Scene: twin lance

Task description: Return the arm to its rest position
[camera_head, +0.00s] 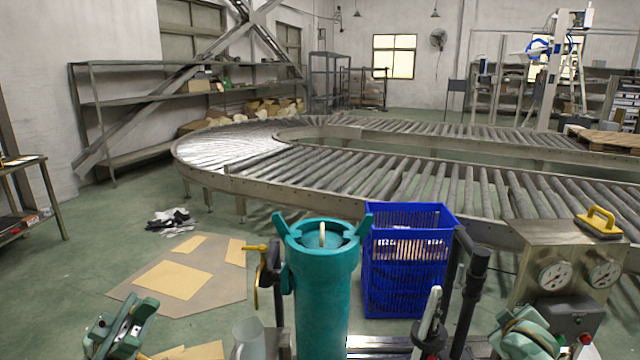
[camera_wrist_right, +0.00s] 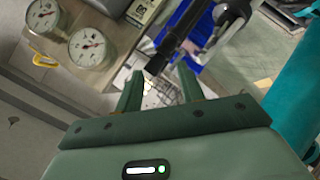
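My left gripper (camera_head: 120,328) shows as green-grey parts at the bottom left in the head view, above the floor. I cannot make out a clear gap between its fingers, and I see nothing held. My right gripper (camera_wrist_right: 160,88) is open in the right wrist view, its two green fingers apart with nothing held between them. A dark pipe fitting (camera_wrist_right: 175,38) appears beyond the fingertips. Green parts of my right arm show at the bottom right in the head view, below the gauge box (camera_head: 560,262).
A teal canister (camera_head: 322,285) with a lid stands front centre, beside a blue crate (camera_head: 408,300). A yellow-handled valve (camera_head: 262,275) and a black pipe (camera_head: 474,290) stand close by. A roller conveyor (camera_head: 330,165) curves behind. The floor at left holds cardboard (camera_head: 172,280).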

